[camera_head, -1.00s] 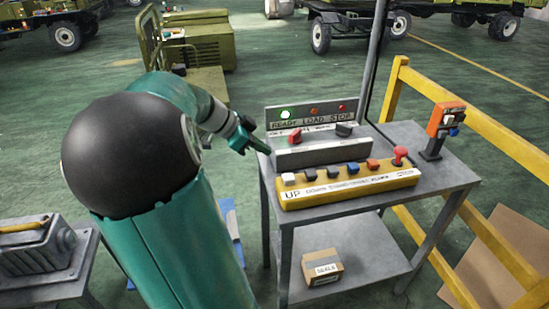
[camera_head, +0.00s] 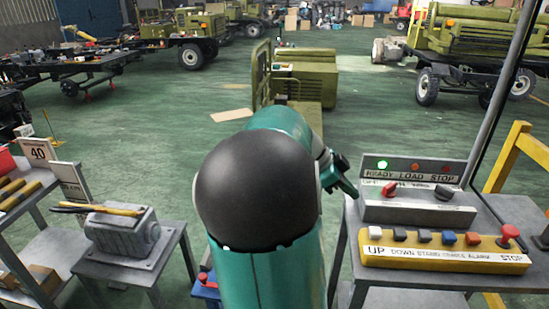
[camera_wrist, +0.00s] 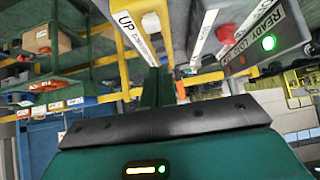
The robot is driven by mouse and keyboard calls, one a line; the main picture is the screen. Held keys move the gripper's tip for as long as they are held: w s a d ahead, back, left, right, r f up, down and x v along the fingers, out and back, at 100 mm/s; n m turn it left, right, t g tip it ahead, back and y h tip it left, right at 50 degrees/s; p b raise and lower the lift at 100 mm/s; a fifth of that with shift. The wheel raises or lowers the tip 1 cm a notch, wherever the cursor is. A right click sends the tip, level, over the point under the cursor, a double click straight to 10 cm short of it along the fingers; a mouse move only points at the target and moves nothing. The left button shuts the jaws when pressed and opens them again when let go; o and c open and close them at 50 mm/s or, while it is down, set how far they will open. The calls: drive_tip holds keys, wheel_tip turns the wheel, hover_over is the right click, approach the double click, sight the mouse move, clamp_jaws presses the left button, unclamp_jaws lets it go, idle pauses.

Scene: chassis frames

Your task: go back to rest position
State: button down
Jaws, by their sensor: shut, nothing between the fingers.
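My gripper (camera_head: 347,188) is shut and empty. In the head view it sits just left of the grey switch box, at the left edge of the control table, and looks apart from it. The grey switch box (camera_head: 415,210) has a red and a black knob, and its READY light glows green. In the wrist view the yellow button panel (camera_wrist: 134,32) and the READY panel (camera_wrist: 266,28) show at the top, tilted. The fingertips are hard to make out in the wrist view. My teal arm with a black round joint fills the middle of the head view.
The control table (camera_head: 345,245) stands at right with the yellow button panel (camera_head: 440,250) on it. A grey metal casing (camera_head: 122,232) sits on a small table at left, near a shelf (camera_head: 65,250). A green machine (camera_head: 300,75) stands behind my arm. Open green floor lies at centre left.

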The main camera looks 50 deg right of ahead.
drive_tip(key=w+a+f+n+t+y, duration=0.1)
drive_tip(key=w+a+n+t, duration=0.3)
drive_tip(key=a, duration=0.3)
drive_tip(key=w+a+n+t, duration=0.1)
drive_tip(key=w+a+n, duration=0.35)
drive_tip(key=a, duration=0.25)
drive_tip(key=w+a+f+n+t+y, duration=0.1)
drive_tip(key=w+a+n+t, duration=0.25)
drive_tip(key=a+n, duration=0.3)
drive_tip(key=a+r+n+t+y, duration=0.1)
drive_tip(key=a+n+t, duration=0.1)
drive_tip(key=a+n, duration=0.5)
drive_tip(key=s+a+r+n+t+y, duration=0.1)
drive_tip(key=a+n, duration=0.6)
drive_tip(key=a, duration=1.1)
drive_tip(key=shift+s+r+n+t+y, duration=0.2)
drive_tip(key=shift+n+t+y, duration=0.2)
drive_tip(key=shift+t, duration=0.45)
drive_tip(key=shift+d, duration=0.2)
